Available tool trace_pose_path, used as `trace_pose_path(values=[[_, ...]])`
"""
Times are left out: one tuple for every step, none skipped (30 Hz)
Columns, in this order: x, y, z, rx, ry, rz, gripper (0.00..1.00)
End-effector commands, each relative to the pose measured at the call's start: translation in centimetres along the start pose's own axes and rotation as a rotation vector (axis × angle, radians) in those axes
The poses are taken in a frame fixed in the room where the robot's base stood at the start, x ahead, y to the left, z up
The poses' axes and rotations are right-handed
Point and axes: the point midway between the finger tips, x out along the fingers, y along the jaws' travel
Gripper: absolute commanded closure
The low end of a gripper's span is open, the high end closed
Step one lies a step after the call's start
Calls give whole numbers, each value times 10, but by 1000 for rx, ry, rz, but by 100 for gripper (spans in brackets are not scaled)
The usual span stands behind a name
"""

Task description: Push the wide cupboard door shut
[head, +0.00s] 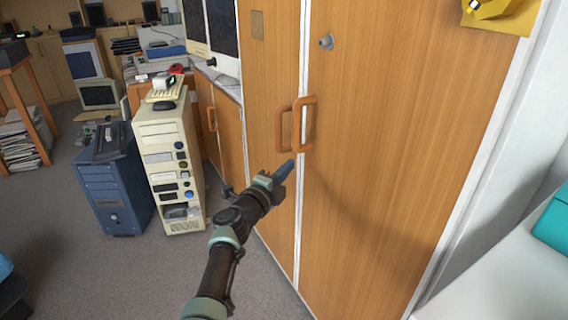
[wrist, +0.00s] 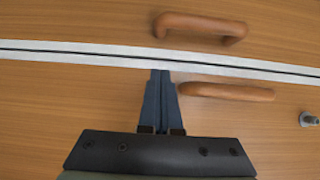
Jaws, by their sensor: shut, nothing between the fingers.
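The wide cupboard door (head: 400,150) is the right-hand wooden door, with an orange-brown handle (head: 302,125) and a small metal lock (head: 326,42). It looks shut or nearly shut beside the narrower left door (head: 270,70). A thin dark line runs between their white edges. My gripper (head: 289,164) is shut and empty, just below the handles at the doors' meeting edges. In the wrist view the closed fingertips (wrist: 160,74) overlap the wide door's white edge, beside its handle (wrist: 225,92). I cannot tell whether they touch it.
A cream computer tower (head: 168,170) and a blue tower (head: 112,190) stand on the floor left of my arm. A lower cabinet (head: 220,125) adjoins the cupboard. A white surface (head: 500,265) lies at the right. Grey carpet (head: 130,275) is clear in front.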

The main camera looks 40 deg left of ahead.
Motion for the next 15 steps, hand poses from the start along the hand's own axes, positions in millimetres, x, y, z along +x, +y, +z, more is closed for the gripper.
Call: trace_pose_path(values=[[-4, -5, 0, -1, -1, 1, 100], [-12, -6, 6, -2, -3, 2, 100], [-20, -6, 12, -2, -4, 2, 100], [-26, -6, 15, -2, -5, 2, 100], [-32, -6, 19, -2, -4, 1, 100], [-40, -6, 24, -2, -5, 2, 100], [-46, -6, 27, -2, -4, 1, 100], [-51, -5, 30, -2, -3, 1, 100], [-58, -4, 35, -2, -4, 1, 100], [-62, -4, 37, -2, -3, 0, 100], [-66, -4, 40, -2, -3, 0, 100], [-71, -3, 43, -2, -3, 0, 100], [-74, -3, 45, -1, -2, 0, 100], [-76, -2, 46, -1, -2, 0, 100], [-79, -2, 48, -1, -1, 0, 100]])
